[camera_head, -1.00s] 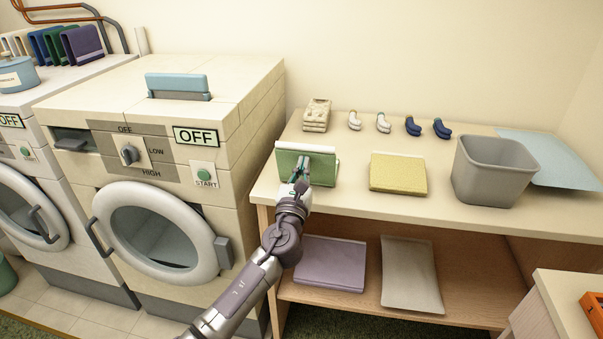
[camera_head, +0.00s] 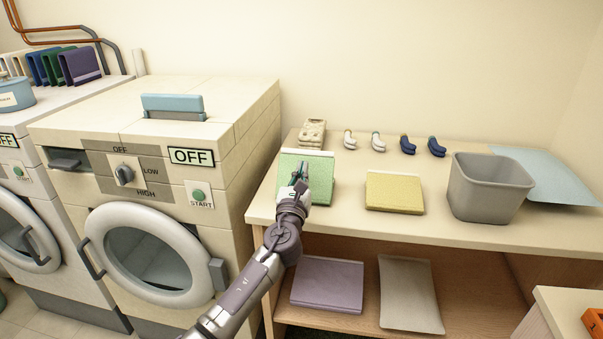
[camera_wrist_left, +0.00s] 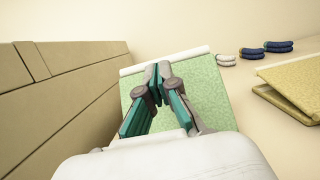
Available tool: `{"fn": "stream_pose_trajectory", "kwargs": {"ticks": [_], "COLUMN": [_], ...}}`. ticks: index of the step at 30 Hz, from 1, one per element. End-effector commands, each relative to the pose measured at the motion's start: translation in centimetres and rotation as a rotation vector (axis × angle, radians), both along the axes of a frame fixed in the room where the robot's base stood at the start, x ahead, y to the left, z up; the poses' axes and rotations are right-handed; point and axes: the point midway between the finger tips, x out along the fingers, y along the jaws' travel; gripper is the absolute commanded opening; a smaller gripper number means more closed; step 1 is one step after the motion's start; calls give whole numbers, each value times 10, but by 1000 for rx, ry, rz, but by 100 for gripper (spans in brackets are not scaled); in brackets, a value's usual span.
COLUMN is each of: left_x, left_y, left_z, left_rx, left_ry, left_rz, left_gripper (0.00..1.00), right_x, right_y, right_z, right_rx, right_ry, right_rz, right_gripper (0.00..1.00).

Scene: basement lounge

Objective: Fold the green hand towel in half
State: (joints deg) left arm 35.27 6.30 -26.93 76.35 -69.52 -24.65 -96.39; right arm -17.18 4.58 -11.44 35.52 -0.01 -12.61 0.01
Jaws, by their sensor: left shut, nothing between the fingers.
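The green hand towel (camera_head: 322,168) lies on the left end of the folding counter, a patterned green panel with a pale strip along its far edge. In the left wrist view the towel (camera_wrist_left: 205,85) fills the area behind and right of the fingers. My left gripper (camera_head: 304,172) is in front of the towel and covers part of it. In the wrist view its fingertips (camera_wrist_left: 157,72) are together with nothing between them. I cannot tell whether they touch the towel. The towel's lower layers and near edge are partly hidden. My right gripper is not in view.
A folded yellow towel (camera_head: 394,192) and a grey bin (camera_head: 488,188) stand to the right on the counter (camera_head: 345,226). Rolled socks (camera_head: 408,145) and a beige stack (camera_head: 312,132) are behind. A washing machine (camera_head: 235,150) borders the left. Purple cloth (camera_head: 328,284) lies on the shelf below.

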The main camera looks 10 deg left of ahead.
Motion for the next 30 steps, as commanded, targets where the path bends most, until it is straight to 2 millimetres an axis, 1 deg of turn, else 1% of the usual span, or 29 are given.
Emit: {"fn": "stream_pose_trajectory", "kwargs": {"ticks": [4, 14, 18, 21, 25, 30], "left_x": [5, 28, 38, 44, 49, 50], "left_y": [0, 0, 0, 0, 0, 0], "left_z": [-1, -2, -3, -3, -1, 0], "left_rx": [0, 1, 0, 0, 0, 0], "left_ry": [-1, -1, -1, -1, -1, 0], "left_rz": [0, 1, 0, 0, 0, 0], "left_gripper": [0, 0, 0, 0, 0, 0], "right_x": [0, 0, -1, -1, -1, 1], "right_y": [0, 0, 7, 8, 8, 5], "right_z": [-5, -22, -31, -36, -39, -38], "right_rx": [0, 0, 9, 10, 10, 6], "right_ry": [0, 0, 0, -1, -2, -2], "right_rz": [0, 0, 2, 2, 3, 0], "right_gripper": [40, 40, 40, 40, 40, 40]}}
